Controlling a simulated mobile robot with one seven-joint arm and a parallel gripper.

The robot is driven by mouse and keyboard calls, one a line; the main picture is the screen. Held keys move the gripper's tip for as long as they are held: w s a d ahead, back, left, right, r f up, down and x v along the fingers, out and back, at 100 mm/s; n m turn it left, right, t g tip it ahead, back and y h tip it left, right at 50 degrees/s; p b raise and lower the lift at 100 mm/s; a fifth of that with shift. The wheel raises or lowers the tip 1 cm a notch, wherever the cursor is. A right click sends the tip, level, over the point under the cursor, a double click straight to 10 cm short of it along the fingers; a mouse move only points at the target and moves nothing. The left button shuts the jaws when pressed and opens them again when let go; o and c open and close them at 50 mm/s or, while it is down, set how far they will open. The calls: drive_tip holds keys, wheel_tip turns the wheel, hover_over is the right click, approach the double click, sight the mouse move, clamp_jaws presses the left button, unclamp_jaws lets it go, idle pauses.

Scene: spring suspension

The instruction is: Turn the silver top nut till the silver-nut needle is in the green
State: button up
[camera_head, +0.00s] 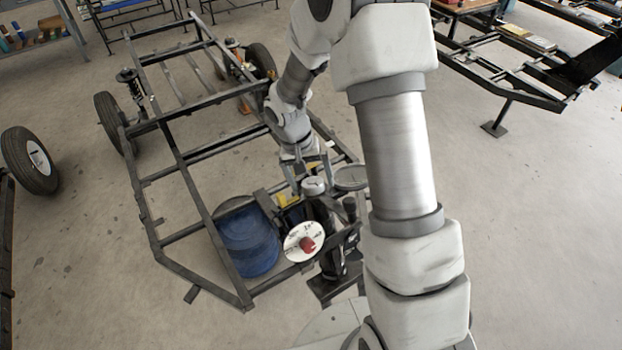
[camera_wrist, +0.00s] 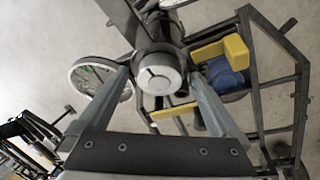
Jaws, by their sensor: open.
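The silver top nut (camera_wrist: 160,76) is a round, pale metal cap with a slot line across its face, near the middle of the wrist view. In the head view, it shows as a small silver disc (camera_head: 313,186) below the arm's end. My gripper (camera_head: 308,172) is open above the nut. In the wrist view, its two grey fingers (camera_wrist: 161,80) lie to either side of the nut; whether they touch it I cannot tell. A round gauge (camera_wrist: 98,88) with a pale rim and some green on its face is left of the nut, partly hidden by a finger. Its needle cannot be read.
A white disc with a red knob (camera_head: 302,243) and a blue drum (camera_head: 248,242) are close by. The black chassis frame (camera_head: 185,165) surrounds the work area. Open floor (camera_head: 90,265) lies to the left.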

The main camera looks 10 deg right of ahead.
drive_tip(key=c, duration=1.4)
drive_tip(key=shift+r, duration=0.1)
drive_tip(key=n+p, duration=0.1)
drive_tip(key=n, duration=0.1)
drive_tip(key=n+y+p, duration=0.1)
drive_tip(key=n, duration=0.1)
drive_tip(key=shift+d+r+y, duration=0.1)
drive_tip(key=shift+d+y, duration=0.1)
drive_tip(key=shift+y, duration=0.1)
drive_tip(key=shift+w+d+n+y+p, duration=0.1)
drive_tip(key=shift+n+y+p, duration=0.4)
drive_tip(key=shift+n+p, duration=0.75)
drive_tip(key=shift+n, duration=0.55)
drive_tip(key=o, duration=1.4)
